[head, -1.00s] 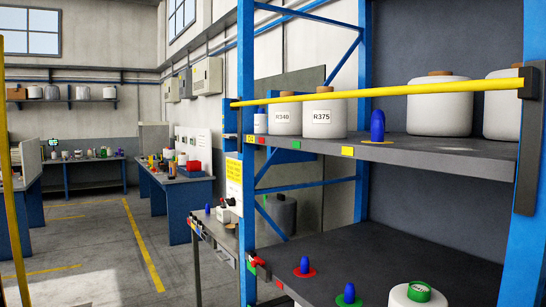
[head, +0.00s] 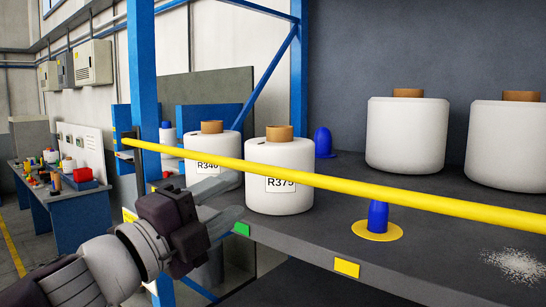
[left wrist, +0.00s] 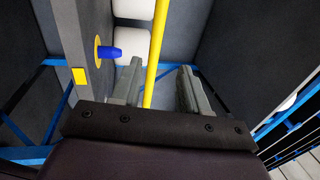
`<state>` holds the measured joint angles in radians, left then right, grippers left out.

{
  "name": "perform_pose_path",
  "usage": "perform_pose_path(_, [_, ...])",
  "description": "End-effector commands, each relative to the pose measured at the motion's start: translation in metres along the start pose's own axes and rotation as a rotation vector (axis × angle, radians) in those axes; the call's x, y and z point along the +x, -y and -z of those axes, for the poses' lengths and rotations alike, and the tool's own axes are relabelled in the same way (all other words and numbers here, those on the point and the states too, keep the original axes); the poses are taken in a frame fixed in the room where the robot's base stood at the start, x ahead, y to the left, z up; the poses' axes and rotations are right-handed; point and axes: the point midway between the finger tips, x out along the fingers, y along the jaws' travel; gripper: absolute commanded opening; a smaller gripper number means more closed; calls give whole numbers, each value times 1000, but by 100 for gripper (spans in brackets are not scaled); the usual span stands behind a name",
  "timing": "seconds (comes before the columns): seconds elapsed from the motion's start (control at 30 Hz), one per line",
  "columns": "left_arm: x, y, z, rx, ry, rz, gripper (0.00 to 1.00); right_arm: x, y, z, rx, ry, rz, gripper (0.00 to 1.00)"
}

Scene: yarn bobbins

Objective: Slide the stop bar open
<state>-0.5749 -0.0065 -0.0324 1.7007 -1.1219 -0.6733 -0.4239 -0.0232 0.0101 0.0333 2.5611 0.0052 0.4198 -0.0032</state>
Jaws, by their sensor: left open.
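The yellow stop bar (head: 350,187) runs across the front of the upper shelf, in front of the bobbins. Its left end sits at a dark bracket (head: 128,145) on the blue upright. My left gripper (head: 222,200) is open below and in front of the bar, near bobbin R375 in the picture. In the left wrist view the bar (left wrist: 157,50) passes between the two open fingers (left wrist: 158,88) as seen from there; I cannot tell whether either finger touches it. My right gripper is not in view.
White bobbins R340 (head: 225,150) and R375 (head: 280,190) stand close behind the bar. Two more bobbins (head: 407,135) (head: 512,145) stand at the right. A blue peg (head: 378,216) on a yellow disc stands near the shelf's front edge. The shelf (head: 430,245) has free room at front right.

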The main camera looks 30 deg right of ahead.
Motion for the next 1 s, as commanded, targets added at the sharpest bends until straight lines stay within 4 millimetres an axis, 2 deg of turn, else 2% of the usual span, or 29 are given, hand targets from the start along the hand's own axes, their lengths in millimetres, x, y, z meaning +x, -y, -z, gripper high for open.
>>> perform_pose_path(0.2, [59, 4, -1, -8, 3, -4, 44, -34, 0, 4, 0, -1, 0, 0])
perform_pose_path(0.4, [95, 2, -2, -8, 6, -4, 44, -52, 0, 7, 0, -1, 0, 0])
perform_pose_path(0.6, [110, -2, -2, -7, 7, -3, 44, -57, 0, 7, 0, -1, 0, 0])
perform_pose_path(0.87, [110, -3, -3, -8, 8, -3, 44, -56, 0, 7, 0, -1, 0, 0])
perform_pose_path(0.9, [110, -3, -3, -8, 8, -3, 31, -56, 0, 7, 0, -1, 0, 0])
perform_pose_path(1.0, [110, -3, -3, -8, 9, -3, 0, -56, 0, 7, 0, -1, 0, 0])
